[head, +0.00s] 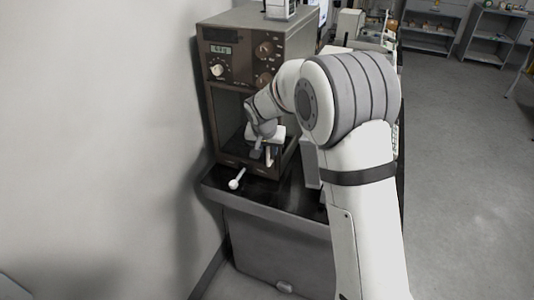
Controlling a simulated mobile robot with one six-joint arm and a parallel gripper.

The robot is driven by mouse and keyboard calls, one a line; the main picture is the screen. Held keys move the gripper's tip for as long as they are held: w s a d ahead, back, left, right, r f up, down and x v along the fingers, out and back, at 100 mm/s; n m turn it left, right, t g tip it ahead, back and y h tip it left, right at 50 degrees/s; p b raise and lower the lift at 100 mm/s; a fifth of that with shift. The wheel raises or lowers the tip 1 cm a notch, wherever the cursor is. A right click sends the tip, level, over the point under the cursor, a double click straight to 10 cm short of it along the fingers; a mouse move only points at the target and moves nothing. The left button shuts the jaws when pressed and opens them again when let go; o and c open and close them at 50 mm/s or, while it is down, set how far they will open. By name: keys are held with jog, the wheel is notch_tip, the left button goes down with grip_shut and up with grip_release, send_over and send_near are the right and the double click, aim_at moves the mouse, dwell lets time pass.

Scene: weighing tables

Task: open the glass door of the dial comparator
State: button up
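The dial comparator (246,66) is a brown cabinet with a small display and several knobs, standing at the left end of a dark bench. Below its panel is a framed chamber front (225,118); I cannot tell clear glass from an open front here, so the door's position is unclear. A white ball on a short rod (233,184) sticks out low at the front. My gripper (263,157) points down at the right part of the chamber front, near its lower edge. My arm hides the cabinet's right side. The fingers are too small to tell open from shut, or whether they touch anything.
The dark bench top (287,199) has bare room in front of the cabinet. A plain wall (100,130) stands close on the left. More equipment (350,27) stands behind, along the bench. Grey floor (455,150) is clear at right, with shelves (490,35) at the back.

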aim_at(268, 155)
jog(key=shift+p+x, duration=0.35)
jog(key=shift+x, duration=2.05)
grip_shut()
jog(key=shift+r, duration=0.1)
